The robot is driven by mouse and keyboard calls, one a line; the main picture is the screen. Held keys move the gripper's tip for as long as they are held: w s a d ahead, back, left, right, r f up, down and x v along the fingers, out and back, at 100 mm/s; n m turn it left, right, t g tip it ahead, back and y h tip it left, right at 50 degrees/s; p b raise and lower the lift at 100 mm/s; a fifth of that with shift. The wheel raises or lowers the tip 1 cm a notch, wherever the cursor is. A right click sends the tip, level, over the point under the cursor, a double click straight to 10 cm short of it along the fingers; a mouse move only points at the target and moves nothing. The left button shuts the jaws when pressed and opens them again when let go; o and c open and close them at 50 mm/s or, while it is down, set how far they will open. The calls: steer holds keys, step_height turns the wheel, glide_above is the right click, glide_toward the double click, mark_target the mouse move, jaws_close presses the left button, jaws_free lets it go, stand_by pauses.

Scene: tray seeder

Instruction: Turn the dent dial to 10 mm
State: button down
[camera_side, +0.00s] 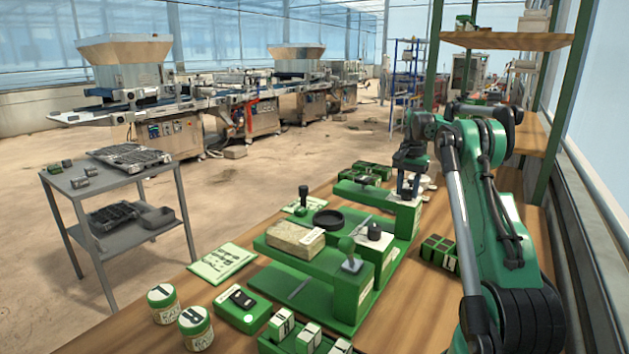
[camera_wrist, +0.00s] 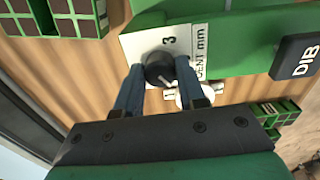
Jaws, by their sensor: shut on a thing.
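The dent dial is a round black knob (camera_wrist: 158,64) on a white plate (camera_wrist: 140,42) marked "DENT mm", in the wrist view. A "3" shows above the knob and a "1" below it; other marks are hidden by the knob and my fingers. A short pale line on the knob points to the lower right; I cannot tell its exact reading. My gripper (camera_wrist: 159,76) is shut on the knob, one dark blue finger on each side. In the side view my gripper (camera_side: 408,186) points down at the back end of the green seeder stand (camera_side: 340,290), and hides the knob.
A black "DIB" block (camera_wrist: 296,57) is at the right in the wrist view. A shelf post (camera_side: 434,60) rises behind my arm.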

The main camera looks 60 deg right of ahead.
mark_target(407, 190)
steer(key=shift+m, duration=0.3)
steer(key=c, duration=0.5)
jaws_free()
steer(key=shift+r, duration=2.85)
steer(key=shift+a, duration=0.1)
